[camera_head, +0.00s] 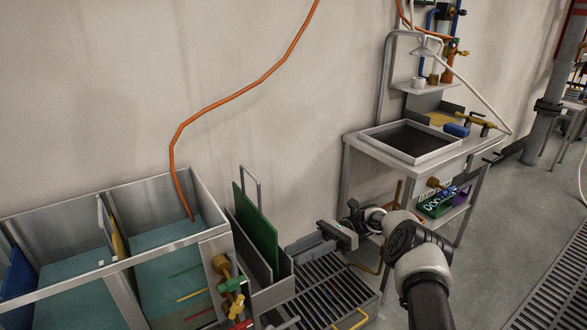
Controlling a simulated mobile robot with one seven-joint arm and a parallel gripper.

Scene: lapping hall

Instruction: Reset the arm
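My arm (425,275) reaches up from the bottom edge, right of the middle, and bends to the left. My gripper (326,236) is at its far end, over the floor grating between the tank unit and the work table. It is seen small and from the side. I cannot tell how far apart its fingers are. I see nothing clearly held in it.
A metal tank (120,262) with teal liquid fills the lower left. A slotted rack (262,272) holding a green panel (257,228) stands close left of my gripper. A work table (465,150) stands behind my arm. Grey floor (515,205) is clear at right.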

